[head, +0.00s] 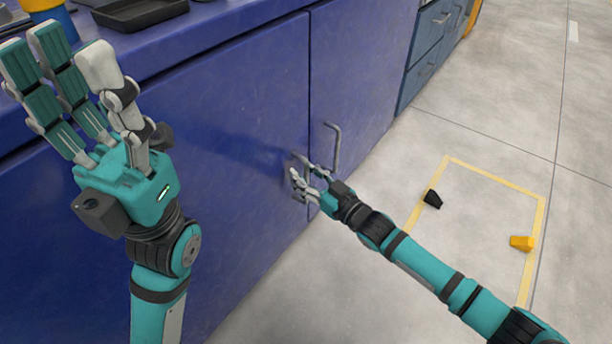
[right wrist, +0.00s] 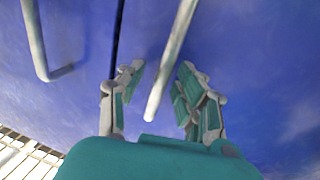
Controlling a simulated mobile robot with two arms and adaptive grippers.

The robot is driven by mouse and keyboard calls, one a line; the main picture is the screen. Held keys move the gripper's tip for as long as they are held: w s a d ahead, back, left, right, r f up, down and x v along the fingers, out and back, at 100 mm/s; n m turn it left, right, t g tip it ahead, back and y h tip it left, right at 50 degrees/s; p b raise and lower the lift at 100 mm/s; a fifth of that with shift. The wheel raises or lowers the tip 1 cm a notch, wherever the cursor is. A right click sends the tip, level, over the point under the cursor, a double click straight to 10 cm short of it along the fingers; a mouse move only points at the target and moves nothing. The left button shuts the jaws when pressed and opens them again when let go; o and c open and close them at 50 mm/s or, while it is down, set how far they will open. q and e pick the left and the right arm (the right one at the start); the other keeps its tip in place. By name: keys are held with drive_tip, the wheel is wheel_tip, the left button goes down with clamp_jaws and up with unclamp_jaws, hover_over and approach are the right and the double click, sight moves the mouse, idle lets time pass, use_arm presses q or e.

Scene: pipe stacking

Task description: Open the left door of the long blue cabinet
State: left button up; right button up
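The long blue cabinet has a broad left door (head: 235,130) and a right door (head: 360,75), divided by a dark vertical seam. Both look shut. My right gripper (head: 305,174) is at the left door's handle, beside the seam, partly hiding it. In the right wrist view, this grey bar handle (right wrist: 172,62) runs between the spread fingers, with gaps visible on both sides. The right door's handle (head: 336,148) is apart from the gripper; it also shows in the right wrist view (right wrist: 35,40). My left gripper (head: 65,65) is raised, open and empty, before the cabinet's left part.
A dark tray (head: 140,14) and a blue-and-yellow container (head: 50,42) stand on the countertop. Other blue drawers (head: 430,45) are at the back right. The grey floor has a yellow taped outline (head: 490,172) with a black object (head: 432,199) and a yellow object (head: 521,243).

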clamp_jaws()
drive_tip(key=shift+s+d, duration=0.1)
drive_tip(key=shift+s, duration=0.05)
idle(0.4)
